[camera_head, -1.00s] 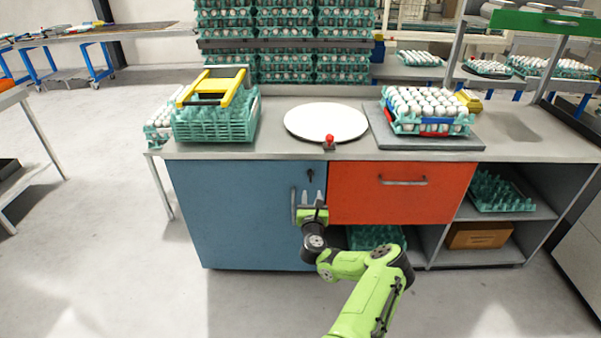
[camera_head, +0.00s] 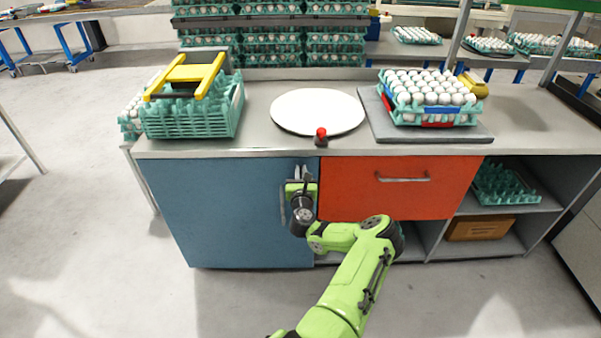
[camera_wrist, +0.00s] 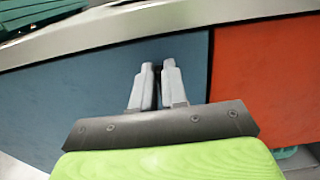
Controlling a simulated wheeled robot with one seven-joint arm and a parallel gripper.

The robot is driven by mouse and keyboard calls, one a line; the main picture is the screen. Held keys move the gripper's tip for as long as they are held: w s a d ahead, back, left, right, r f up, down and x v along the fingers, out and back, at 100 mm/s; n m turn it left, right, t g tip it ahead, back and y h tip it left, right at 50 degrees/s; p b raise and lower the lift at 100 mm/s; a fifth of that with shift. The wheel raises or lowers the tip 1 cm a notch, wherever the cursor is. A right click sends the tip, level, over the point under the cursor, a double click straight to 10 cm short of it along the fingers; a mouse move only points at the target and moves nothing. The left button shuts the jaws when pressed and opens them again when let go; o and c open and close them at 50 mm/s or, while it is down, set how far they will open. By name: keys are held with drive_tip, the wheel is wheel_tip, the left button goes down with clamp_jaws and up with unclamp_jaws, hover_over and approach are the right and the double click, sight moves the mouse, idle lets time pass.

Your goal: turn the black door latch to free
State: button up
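The blue cabinet door (camera_head: 225,212) is closed, left of the red drawer. My gripper (camera_head: 303,172) is at the door's upper right corner, just under the worktop edge. In the wrist view its two grey fingers (camera_wrist: 157,75) point at the blue door and stand close together. A narrow black strip, which looks like the black door latch (camera_wrist: 157,90), shows between them. The fingers hide most of the latch, so its angle cannot be told. In the head view the latch is hidden behind my gripper.
The door's vertical handle (camera_head: 283,205) is just left of my wrist. The red drawer (camera_head: 400,188) with its bar handle is close on the right. A red knob (camera_head: 321,133) stands at the front edge of the worktop (camera_head: 255,140) above. The floor left of the cabinet is clear.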

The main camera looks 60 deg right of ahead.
clamp_jaws()
drive_tip(key=shift+n, duration=0.3)
drive_tip(key=n, duration=0.3)
drive_tip(key=w+n, duration=0.1)
drive_tip(key=n, duration=0.3)
drive_tip(key=w+a+f+n, duration=0.1)
drive_tip(key=n, duration=0.2)
drive_tip(key=shift+f+n+b, duration=0.1)
drive_tip(key=shift+n+b, duration=0.25)
drive_tip(key=shift+n, duration=0.05)
drive_tip(key=n, duration=0.1)
drive_tip(key=n+b, duration=0.1)
drive_tip(key=n, duration=0.1)
drive_tip(key=shift+w+a+f, duration=0.1)
drive_tip(key=shift+w+f, duration=0.05)
drive_tip(key=shift+f, duration=0.2)
drive_tip(key=shift+f+n+b, duration=0.2)
drive_tip(key=shift+n+b, duration=0.05)
drive_tip(key=shift+n, duration=0.6)
drive_tip(key=shift+f+n+b, duration=0.15)
drive_tip(key=shift+n+b, duration=0.05)
drive_tip(key=shift+n, duration=0.65)
